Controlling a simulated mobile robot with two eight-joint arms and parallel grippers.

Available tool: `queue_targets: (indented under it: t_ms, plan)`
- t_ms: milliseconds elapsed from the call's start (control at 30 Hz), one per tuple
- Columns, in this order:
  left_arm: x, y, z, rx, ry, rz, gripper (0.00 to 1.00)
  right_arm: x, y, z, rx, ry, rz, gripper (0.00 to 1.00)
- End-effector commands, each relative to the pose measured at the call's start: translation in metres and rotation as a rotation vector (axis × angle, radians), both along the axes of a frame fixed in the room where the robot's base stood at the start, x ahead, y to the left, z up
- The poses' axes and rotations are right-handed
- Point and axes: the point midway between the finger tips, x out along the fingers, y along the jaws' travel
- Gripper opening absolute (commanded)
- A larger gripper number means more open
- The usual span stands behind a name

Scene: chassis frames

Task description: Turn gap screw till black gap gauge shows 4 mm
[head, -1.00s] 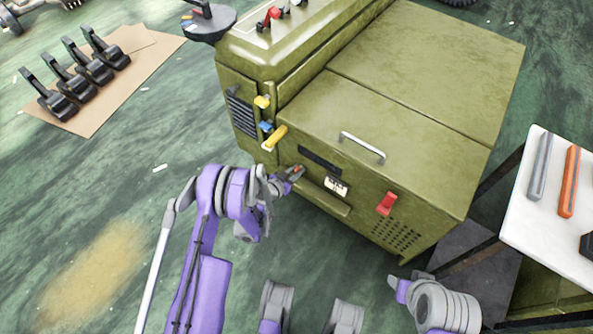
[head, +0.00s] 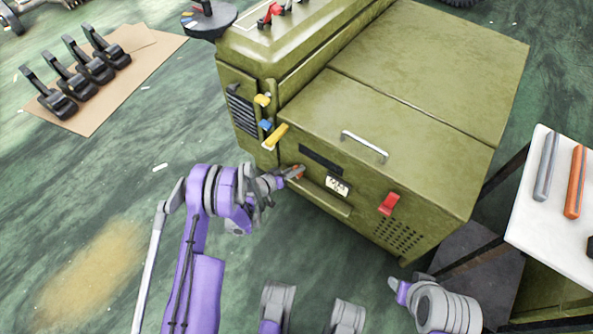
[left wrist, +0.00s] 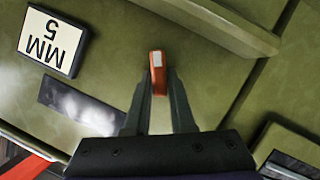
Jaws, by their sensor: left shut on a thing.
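The gap screw (head: 299,170) is an orange-red knob on the front of the olive machine. In the left wrist view the gap screw (left wrist: 158,82) has a pale mark at its tip. My left gripper (head: 292,173) is shut on it, with one finger on each side (left wrist: 157,88). The black gap gauge (head: 337,187) sits right of the screw in the head view. In the left wrist view the gauge (left wrist: 50,42) appears upside down and reads 5 MM on a white face in a black frame.
A dark panel (head: 320,160) lies above the gauge. A ledge (head: 325,197) juts out below the screw. Yellow (head: 276,137) and blue (head: 265,125) handles stick out at left. A red switch (head: 389,204) is farther right. A white table (head: 550,230) stands at right.

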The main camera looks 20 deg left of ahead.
Motion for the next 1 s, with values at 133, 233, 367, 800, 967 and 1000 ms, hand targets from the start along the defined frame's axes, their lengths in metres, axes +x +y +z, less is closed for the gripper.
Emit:
queue_targets:
  t_ms: [133, 233, 367, 800, 967, 1000]
  plan:
    - [0.0020, 0.0021, -0.0016, -0.128, 0.045, 0.002, 0.00, 0.0003, 0.0000, -0.0014, 0.000, 0.000, 0.000, 0.50]
    - [0.0020, 0.0029, -0.0022, -0.209, 0.074, 0.002, 0.00, 0.0004, 0.0000, -0.0015, 0.000, 0.000, 0.000, 0.50]
    - [0.0021, 0.0030, -0.0028, -0.300, 0.107, 0.001, 0.00, 0.0003, 0.0000, -0.0014, 0.000, 0.000, 0.000, 0.50]
    - [0.0027, 0.0038, -0.0044, -0.472, 0.170, 0.001, 0.00, 0.0003, 0.0000, -0.0014, 0.000, 0.000, 0.000, 0.50]
    - [0.0028, 0.0038, -0.0044, -0.487, 0.176, 0.001, 0.00, 0.0003, 0.0000, -0.0014, 0.000, 0.000, 0.000, 0.50]
    - [0.0027, 0.0037, -0.0045, -0.489, 0.177, 0.000, 0.00, 0.0003, 0.0000, -0.0014, 0.000, 0.000, 0.000, 0.50]
